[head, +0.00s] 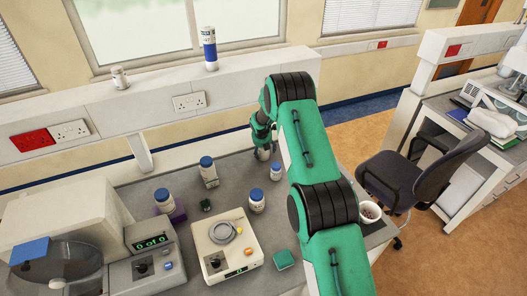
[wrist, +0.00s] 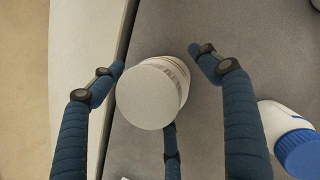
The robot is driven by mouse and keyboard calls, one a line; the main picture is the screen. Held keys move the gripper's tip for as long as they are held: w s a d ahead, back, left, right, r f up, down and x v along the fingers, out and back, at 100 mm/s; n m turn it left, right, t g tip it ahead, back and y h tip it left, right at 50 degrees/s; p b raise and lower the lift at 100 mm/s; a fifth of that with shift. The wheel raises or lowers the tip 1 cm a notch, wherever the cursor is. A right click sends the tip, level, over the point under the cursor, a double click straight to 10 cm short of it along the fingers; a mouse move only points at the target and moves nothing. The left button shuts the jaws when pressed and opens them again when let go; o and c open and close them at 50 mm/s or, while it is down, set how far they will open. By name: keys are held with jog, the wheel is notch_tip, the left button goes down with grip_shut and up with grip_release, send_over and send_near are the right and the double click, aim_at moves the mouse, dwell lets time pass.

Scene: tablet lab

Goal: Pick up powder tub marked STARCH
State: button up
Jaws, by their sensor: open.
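My gripper (wrist: 157,60) is open in the wrist view, its dark blue fingers spread around a tub with a plain white lid (wrist: 148,95). The lid is seen from above, and the tub's label is hidden, so I cannot read STARCH on it. A blue-capped white tub (wrist: 290,140) lies outside the fingers at the right of the wrist view. No label is readable on any tub.
A white cup (head: 369,211) is near the right edge. The raised back ledge (head: 160,100) runs close behind my gripper.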

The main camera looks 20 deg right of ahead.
jog(key=c, duration=1.3)
jog(key=shift+r, duration=0.2)
jog(key=shift+r+b, duration=0.35)
jog(key=shift+r, duration=4.5)
